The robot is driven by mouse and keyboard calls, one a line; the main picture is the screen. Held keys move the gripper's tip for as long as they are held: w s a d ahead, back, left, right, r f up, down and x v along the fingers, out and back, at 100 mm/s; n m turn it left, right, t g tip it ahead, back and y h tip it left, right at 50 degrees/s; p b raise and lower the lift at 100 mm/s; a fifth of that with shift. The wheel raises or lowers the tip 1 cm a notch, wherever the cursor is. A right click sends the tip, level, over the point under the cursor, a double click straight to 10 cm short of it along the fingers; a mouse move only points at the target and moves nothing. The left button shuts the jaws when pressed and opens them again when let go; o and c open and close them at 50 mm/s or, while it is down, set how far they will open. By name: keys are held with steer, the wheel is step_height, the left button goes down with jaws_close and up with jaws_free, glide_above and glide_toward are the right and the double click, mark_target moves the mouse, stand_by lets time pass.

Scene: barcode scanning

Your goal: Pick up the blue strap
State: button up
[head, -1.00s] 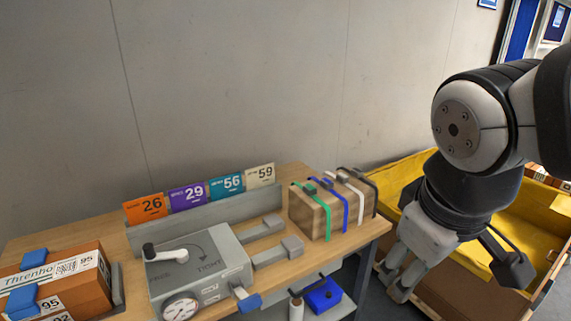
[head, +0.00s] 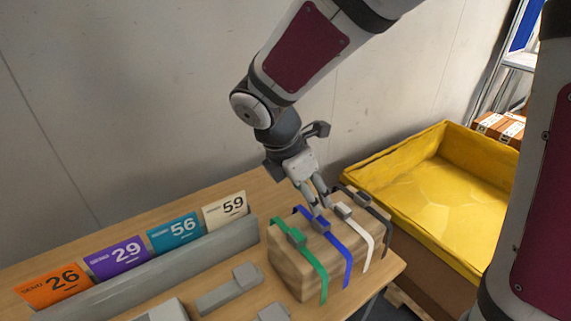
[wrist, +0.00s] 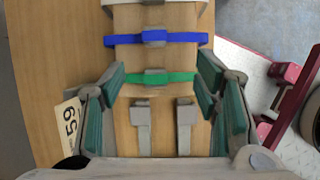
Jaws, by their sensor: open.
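The blue strap (head: 334,247) lies over a wooden block (head: 288,270), between a green strap (head: 313,268) and a white strap (head: 362,238). A small grey buckle sits on top of it. In the wrist view the blue strap (wrist: 180,38) runs across the block beyond the green strap (wrist: 178,77). My gripper (head: 322,208) is above the block, close to the blue strap's top in the head view. In the wrist view its fingers (wrist: 168,85) are spread wide and empty, on either side of the green strap, with the blue strap ahead of their tips.
A grey rack holds numbered cards (head: 118,257) on the wooden table (head: 170,220). A yellow-lined bin (head: 400,170) stands to the right. Grey levers (head: 228,290) lie near the block.

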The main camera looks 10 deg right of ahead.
steer(key=b, duration=0.1)
glide_above(321, 221)
steer(key=a, duration=0.3)
steer(key=f, duration=0.7)
steer(key=shift+s+d+f, duration=0.25)
steer(key=shift+s, duration=0.15)
steer(key=shift+b+x, duration=0.3)
steer(key=shift+x, duration=2.7)
steer(key=shift+d, duration=0.1)
steer(key=shift+r, duration=0.1)
jaws_close()
